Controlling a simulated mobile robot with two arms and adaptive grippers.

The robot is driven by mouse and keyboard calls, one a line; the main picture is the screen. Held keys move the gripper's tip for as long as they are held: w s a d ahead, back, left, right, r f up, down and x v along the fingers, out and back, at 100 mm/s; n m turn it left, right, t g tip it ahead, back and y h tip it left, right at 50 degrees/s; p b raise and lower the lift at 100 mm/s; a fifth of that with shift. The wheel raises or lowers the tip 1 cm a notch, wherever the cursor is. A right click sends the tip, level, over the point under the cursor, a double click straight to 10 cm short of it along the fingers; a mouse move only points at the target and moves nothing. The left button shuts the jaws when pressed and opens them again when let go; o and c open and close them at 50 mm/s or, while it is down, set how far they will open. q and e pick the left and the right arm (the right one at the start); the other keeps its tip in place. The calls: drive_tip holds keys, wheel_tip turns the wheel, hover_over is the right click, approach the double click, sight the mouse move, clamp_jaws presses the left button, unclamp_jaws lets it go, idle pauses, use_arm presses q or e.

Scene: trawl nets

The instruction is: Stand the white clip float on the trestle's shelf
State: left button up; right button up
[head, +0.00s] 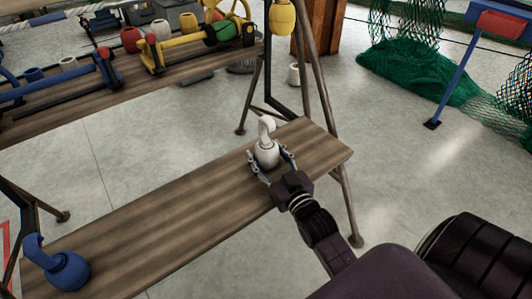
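The white clip float (266,153) stands upright on the trestle's lower wooden shelf (180,212), near its right end, with its hooked clip on top. My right gripper (268,154) reaches in from the lower right, its two fingers spread on either side of the float's round body. The fingers look open, with small gaps to the float. The float's lower near side is partly hidden by the gripper. My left gripper is not in view.
A blue clip float (65,270) sits at the shelf's left end. The board between the floats is clear. A higher plank (130,86) carries tools and coloured floats. A yellow float (282,17) hangs by the trestle leg (312,80). Green netting (415,70) lies at the back right.

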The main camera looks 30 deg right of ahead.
drive_tip(key=shift+o, duration=1.3)
drive_tip(key=shift+r, duration=0.15)
drive_tip(key=s, duration=0.3)
drive_tip(key=s+p, duration=0.1)
drive_tip(key=s, duration=0.3)
drive_tip(key=s+a, duration=0.1)
drive_tip(key=s, duration=0.2)
drive_tip(key=shift+s+a+p, duration=0.1)
drive_tip(key=shift+s+p, duration=0.1)
drive_tip(key=shift+p, duration=0.1)
drive_tip(key=shift+s+a, duration=0.1)
drive_tip(key=shift+s, duration=0.65)
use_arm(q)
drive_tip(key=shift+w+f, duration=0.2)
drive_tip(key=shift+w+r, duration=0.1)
